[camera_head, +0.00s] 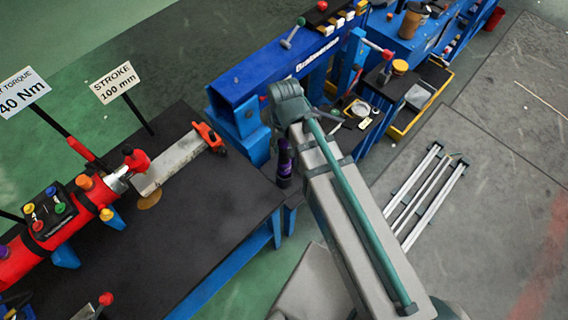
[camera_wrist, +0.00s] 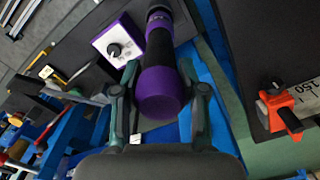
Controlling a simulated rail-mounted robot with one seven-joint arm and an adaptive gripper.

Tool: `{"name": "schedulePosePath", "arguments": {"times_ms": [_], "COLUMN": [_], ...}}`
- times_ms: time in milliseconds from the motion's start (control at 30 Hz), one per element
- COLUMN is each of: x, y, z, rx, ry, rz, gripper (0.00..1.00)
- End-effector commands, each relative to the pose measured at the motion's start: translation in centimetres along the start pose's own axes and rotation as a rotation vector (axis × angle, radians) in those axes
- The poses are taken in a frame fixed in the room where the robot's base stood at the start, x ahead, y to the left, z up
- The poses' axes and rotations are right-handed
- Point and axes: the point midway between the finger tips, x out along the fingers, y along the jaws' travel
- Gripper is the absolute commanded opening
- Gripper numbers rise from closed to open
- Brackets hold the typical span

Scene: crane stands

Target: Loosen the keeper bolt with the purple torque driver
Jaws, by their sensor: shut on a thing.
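The purple torque driver (camera_wrist: 162,90) is between the two fingers of my gripper (camera_wrist: 160,95) in the wrist view, its purple end towards the camera and its black shaft pointing away. My gripper is shut on it. In the head view the driver (camera_head: 284,160) shows as a dark upright piece with purple bands, just left of my arm, by the right end of the black bench top. My gripper is hidden behind my arm there. I cannot make out the keeper bolt in either view.
A blue press beam (camera_head: 290,60) stands behind. A purple-edged white box with a knob (camera_wrist: 118,42) is beside the driver. Rails (camera_head: 425,195) lie on the floor.

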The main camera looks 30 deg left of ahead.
Motion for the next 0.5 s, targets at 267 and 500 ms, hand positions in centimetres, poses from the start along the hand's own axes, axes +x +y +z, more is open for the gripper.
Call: {"name": "schedulePosePath", "arguments": {"times_ms": [267, 500], "x": [-1.4, -2.3], "y": [0.0, 0.0], "z": [0.0, 0.0], "rx": [0.000, 0.000], "ry": [0.001, 0.000], "rz": [0.000, 0.000], "gripper": [0.00, 0.00]}}
